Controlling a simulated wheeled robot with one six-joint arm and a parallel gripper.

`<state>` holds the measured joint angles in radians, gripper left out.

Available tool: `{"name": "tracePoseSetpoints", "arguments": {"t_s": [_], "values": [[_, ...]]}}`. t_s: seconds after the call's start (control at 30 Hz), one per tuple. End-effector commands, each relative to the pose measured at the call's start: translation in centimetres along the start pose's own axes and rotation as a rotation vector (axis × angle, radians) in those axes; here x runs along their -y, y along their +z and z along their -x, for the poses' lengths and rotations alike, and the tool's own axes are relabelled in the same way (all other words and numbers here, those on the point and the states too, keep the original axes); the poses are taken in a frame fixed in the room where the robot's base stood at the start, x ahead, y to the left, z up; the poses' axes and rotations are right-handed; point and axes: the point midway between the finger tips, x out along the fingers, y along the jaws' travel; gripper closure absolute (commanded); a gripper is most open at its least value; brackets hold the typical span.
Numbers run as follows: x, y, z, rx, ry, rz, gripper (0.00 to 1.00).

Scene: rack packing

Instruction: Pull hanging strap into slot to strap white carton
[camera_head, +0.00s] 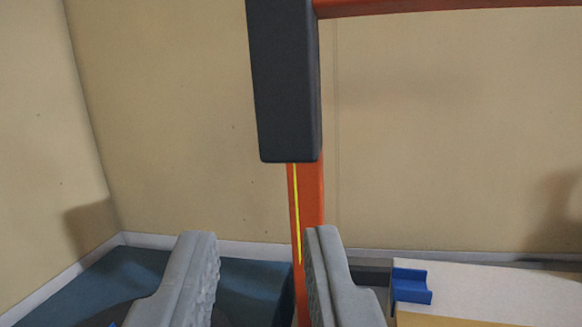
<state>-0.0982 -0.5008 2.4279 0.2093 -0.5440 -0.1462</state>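A thin yellow strap (297,213) hangs from under a dark grey block, in front of an orange upright post. Its lower end shows just left of my gripper's right finger. My gripper (262,240) is open, with two grey fingers wide apart at the bottom of the view. The strap lies near the right finger in the picture; I cannot tell whether it is between the fingers in depth. The white carton (505,292) is at the lower right, partly cut off by the frame. A blue notched piece (410,288), seemingly the slot, sits at its left edge.
The dark block (285,85) and orange post (310,195) rise in the middle, with an orange bar (440,7) running right at the top. A dark blue surface (105,285) lies lower left. Beige walls close off the back and left.

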Motion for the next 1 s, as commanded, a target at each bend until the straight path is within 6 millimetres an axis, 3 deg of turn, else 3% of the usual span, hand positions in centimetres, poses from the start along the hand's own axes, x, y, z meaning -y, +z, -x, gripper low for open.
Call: {"name": "tracePoseSetpoints", "arguments": {"t_s": [0.3, 0.7, 1.0], "values": [[0.5, 6.4, -5.0, -0.088, 0.075, 0.017, 0.74], [0.7, 14.0, -7.9, -0.192, 0.200, 0.095, 0.74], [0.6, 15.7, -8.3, -0.221, 0.237, 0.124, 0.74]]}}
